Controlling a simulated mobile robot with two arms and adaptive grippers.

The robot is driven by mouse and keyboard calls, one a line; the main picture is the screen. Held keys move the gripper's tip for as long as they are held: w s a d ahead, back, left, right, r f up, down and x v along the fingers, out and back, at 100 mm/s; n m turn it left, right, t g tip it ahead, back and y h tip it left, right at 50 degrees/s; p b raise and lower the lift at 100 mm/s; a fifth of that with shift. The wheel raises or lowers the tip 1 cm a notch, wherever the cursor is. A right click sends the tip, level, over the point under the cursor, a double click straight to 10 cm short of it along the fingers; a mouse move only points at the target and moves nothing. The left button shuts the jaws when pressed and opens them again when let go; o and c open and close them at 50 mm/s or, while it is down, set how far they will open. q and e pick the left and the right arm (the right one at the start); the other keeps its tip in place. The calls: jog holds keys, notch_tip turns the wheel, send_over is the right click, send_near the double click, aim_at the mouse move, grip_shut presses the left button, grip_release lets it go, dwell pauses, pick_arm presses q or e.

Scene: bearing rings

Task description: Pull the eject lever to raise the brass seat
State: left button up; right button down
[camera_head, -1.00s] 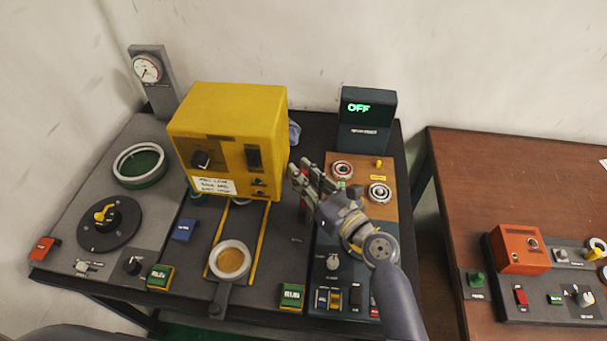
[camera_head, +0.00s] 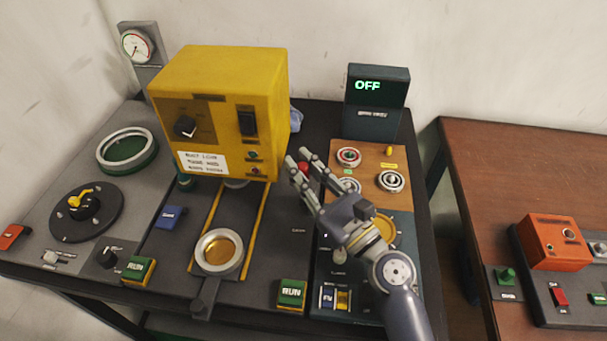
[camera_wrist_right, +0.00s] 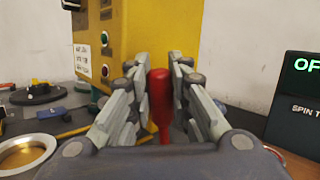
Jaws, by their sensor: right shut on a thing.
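The eject lever shows as a red handle (camera_wrist_right: 160,100) upright between the fingers of my right gripper (camera_wrist_right: 160,75) in the right wrist view. In the head view its red top (camera_head: 303,167) shows at the fingertips of my right gripper (camera_head: 304,172), right of the yellow machine. The gripper is shut on it. A brass-coloured round piece (camera_head: 384,232), perhaps the brass seat, is partly hidden behind my right wrist. Another brass-coloured disc (camera_head: 219,251) sits inside a pale ring on the slide in front of the machine. My left gripper is out of view.
The yellow machine (camera_head: 218,110) stands left of my right gripper. A dark display (camera_head: 376,100) reading OFF stands at the back. Bearing rings (camera_head: 391,180) lie on a wooden board right of the gripper. Green RUN buttons (camera_head: 291,293) line the front edge.

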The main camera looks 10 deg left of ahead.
jog(key=shift+s, duration=0.1)
dwell(0.3)
jog(key=c, duration=1.7)
grip_release()
jog(key=v, duration=1.2)
jog(key=shift+f, duration=0.1)
